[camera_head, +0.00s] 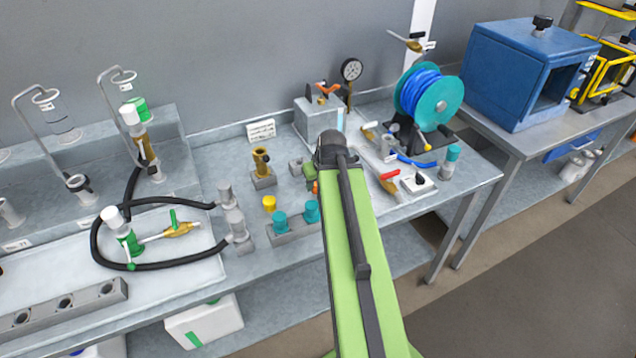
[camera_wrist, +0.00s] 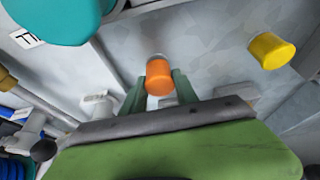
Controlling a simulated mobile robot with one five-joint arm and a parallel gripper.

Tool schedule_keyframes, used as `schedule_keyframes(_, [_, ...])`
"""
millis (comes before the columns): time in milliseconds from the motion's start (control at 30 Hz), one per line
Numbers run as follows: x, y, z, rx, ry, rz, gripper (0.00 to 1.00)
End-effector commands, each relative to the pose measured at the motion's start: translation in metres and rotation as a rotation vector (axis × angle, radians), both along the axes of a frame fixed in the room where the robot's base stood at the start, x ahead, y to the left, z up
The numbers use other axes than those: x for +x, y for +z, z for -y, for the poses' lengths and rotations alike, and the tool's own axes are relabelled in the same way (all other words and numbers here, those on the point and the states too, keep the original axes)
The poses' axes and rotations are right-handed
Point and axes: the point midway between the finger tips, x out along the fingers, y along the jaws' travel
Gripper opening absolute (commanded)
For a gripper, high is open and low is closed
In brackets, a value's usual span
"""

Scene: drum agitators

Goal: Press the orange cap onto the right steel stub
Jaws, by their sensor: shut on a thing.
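My gripper (camera_wrist: 159,88) is shut on the orange cap (camera_wrist: 159,78), with one green finger on each side of it in the wrist view. In the head view only a sliver of the orange cap (camera_head: 315,188) shows beside my arm, above the bench. A short grey end shows just beyond the cap in the wrist view; I cannot tell if it touches the cap. I cannot clearly pick out the right steel stub; my arm covers part of that area. A small grey metal piece (camera_head: 296,167) stands left of my gripper.
A yellow cap (camera_head: 269,203) stands left of my gripper; it also shows in the wrist view (camera_wrist: 271,50). A brass fitting (camera_head: 261,160) stands behind. A red-handled valve (camera_head: 389,175) lies right of my arm.

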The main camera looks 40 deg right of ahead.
Motion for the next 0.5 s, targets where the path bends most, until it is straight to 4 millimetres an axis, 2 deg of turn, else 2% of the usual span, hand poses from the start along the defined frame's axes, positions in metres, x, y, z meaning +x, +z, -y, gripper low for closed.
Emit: schedule_keyframes(500, [0.0003, -0.0046, -0.0006, 0.0, 0.001, 0.0, 0.0])
